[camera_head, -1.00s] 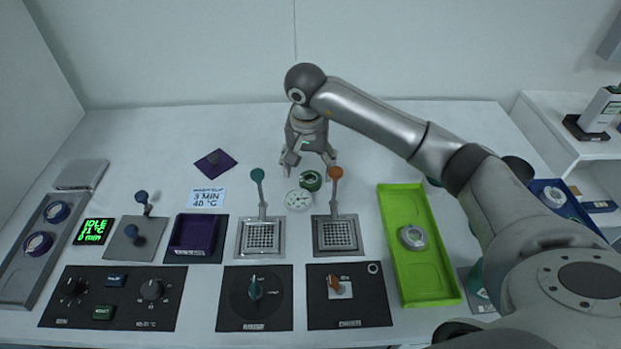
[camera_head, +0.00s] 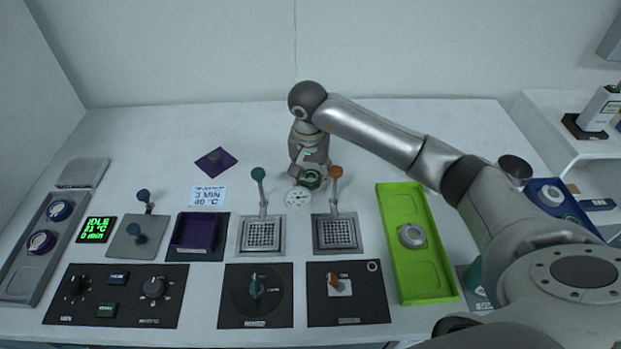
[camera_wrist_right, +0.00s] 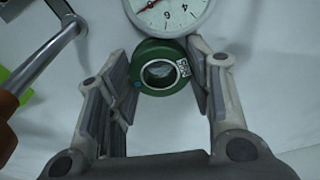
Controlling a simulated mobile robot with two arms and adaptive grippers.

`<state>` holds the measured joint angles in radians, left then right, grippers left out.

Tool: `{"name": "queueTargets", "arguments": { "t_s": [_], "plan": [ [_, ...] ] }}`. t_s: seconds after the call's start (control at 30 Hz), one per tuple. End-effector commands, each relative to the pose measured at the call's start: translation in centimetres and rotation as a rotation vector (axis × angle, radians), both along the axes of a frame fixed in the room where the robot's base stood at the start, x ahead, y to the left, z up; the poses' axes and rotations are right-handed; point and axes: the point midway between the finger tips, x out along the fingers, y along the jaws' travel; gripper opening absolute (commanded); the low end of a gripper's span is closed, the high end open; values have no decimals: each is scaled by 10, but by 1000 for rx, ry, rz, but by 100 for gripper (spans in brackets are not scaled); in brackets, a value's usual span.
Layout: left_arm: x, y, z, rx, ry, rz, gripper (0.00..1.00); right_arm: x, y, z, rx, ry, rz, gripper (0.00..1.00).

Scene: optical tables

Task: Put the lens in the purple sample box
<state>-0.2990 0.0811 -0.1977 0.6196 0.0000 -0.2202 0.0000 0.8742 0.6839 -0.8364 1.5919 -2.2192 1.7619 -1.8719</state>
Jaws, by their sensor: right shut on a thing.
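A lens in a thick green ring (camera_head: 312,180) stands on the table beside a white dial gauge; in the right wrist view the green-ringed lens (camera_wrist_right: 160,68) shows clear glass and a small square code tag. My right gripper (camera_head: 308,176) is shut on it, one finger on each side of the ring (camera_wrist_right: 165,72). The purple sample box (camera_head: 193,233) is open and looks empty, to the left of the gripper. A purple lid with a knob (camera_head: 216,161) lies behind it. My left gripper is not in view.
Two upright levers, green-knobbed (camera_head: 258,175) and orange-knobbed (camera_head: 336,173), stand close to the gripper by two drain grates. The dial gauge (camera_head: 298,197) is just in front of it. A green tray (camera_head: 420,270) holds another ringed piece. Control panels line the front.

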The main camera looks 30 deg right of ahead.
Motion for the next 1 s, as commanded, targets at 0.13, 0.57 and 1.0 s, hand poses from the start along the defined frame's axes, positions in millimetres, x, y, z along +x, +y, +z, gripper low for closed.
{"name": "queueTargets", "arguments": {
  "t_s": [0.13, 0.57, 1.0],
  "plan": [
    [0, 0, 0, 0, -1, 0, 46, 0, 0, 1, -1, -1, 0, 19],
    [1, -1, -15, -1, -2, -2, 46, 0, 2, 35, 0, -6, 2, 19],
    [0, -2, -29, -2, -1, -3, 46, -54, 46, 99, -1, -5, 5, 19]
  ]
}}
